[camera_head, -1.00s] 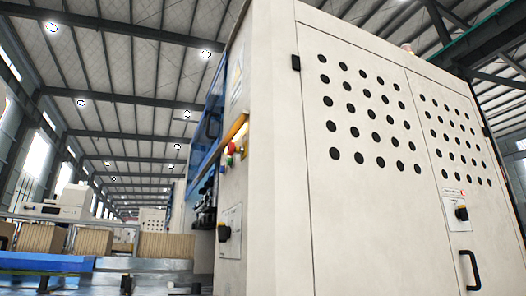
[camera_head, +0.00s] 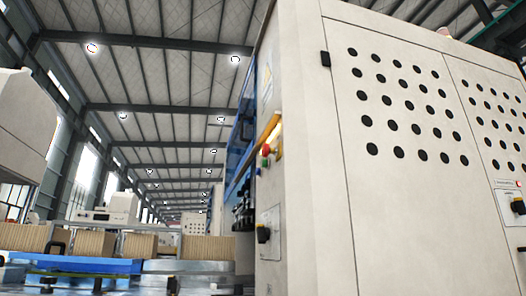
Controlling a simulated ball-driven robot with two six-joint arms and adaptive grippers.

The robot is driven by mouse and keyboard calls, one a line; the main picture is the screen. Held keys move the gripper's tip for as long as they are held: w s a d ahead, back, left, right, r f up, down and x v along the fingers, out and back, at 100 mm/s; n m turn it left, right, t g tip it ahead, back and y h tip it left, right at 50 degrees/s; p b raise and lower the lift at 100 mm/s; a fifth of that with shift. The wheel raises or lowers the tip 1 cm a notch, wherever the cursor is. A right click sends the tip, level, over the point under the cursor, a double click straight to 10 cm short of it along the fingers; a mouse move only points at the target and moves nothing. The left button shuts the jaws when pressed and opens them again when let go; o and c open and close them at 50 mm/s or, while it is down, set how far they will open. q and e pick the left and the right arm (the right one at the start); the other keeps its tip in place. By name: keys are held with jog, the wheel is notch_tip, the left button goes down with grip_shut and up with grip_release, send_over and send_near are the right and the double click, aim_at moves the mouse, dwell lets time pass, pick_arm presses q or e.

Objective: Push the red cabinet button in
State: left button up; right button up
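The cabinet (camera_head: 312,190) is tall and off-white and fills the right half of the head view. The red button (camera_head: 265,149) sits on its narrow left side, at about mid-height. Neither of my grippers shows in the view.
A black rotary switch (camera_head: 263,233) is on a plate below the buttons. The cabinet front has doors with round black holes. A pale machine (camera_head: 22,125) stands at the far left edge.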

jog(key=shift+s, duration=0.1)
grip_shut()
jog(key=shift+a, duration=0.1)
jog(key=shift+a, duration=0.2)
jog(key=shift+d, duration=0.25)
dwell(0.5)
